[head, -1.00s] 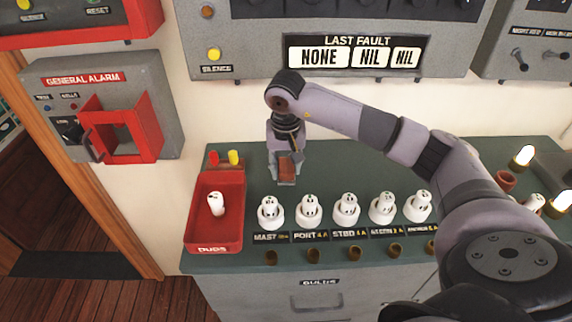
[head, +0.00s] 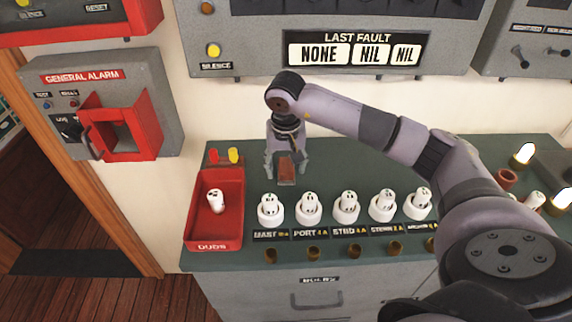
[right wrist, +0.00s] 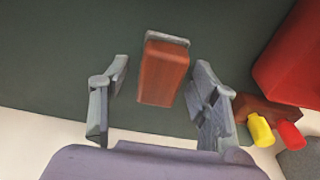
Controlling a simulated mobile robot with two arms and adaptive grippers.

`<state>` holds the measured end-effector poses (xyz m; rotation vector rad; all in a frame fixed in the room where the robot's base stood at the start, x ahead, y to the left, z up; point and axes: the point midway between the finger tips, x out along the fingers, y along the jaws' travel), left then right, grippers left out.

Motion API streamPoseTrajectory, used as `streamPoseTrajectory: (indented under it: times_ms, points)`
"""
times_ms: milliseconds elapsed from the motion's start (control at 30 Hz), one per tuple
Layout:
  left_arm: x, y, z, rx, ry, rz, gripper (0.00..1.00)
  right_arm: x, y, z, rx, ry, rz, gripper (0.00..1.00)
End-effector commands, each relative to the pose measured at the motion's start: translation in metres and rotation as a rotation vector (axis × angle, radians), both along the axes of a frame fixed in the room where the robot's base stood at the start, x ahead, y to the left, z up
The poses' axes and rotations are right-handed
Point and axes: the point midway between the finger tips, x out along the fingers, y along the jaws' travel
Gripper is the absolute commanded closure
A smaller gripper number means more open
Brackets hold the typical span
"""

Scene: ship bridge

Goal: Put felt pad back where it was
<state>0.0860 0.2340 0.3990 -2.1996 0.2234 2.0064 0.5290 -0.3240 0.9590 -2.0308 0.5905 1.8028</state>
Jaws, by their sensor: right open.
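The felt pad (head: 287,169) is a small reddish-brown block with a grey layer along one edge. It appears to rest on the green counter top (head: 350,165), behind the row of white bulb holders and right of the red duds tray. It also shows in the right wrist view (right wrist: 163,72). My right gripper (head: 286,174) is open above the counter, with one finger on each side of the pad. In the right wrist view a gap shows between the pad and each finger of the gripper (right wrist: 161,68). My left gripper is not in view.
The red duds tray (head: 239,207) holds one white bulb (head: 215,201). A red and a yellow peg (head: 233,156) stand behind it. Several labelled white holders (head: 308,212) line the counter front. Bare counter lies right of the pad, under my right arm.

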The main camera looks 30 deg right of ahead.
Motion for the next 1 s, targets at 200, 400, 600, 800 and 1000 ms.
streamPoseTrajectory:
  times_ms: [200, 400, 600, 800, 1000]
  points:
    - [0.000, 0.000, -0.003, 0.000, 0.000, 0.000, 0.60, 0.000, 0.001, 0.019, 0.000, -0.006, 0.000, 0.44]
    - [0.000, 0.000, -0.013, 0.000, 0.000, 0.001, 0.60, -0.004, 0.004, 0.062, 0.000, -0.007, 0.001, 0.44]
    - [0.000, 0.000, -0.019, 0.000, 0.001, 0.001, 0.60, -0.009, 0.007, 0.100, 0.000, -0.006, -0.001, 0.44]
    - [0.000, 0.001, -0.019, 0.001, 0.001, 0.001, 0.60, -0.011, 0.008, 0.120, 0.000, -0.001, 0.000, 0.44]
    - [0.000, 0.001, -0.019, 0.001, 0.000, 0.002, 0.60, -0.012, 0.009, 0.122, 0.001, 0.001, 0.000, 0.44]
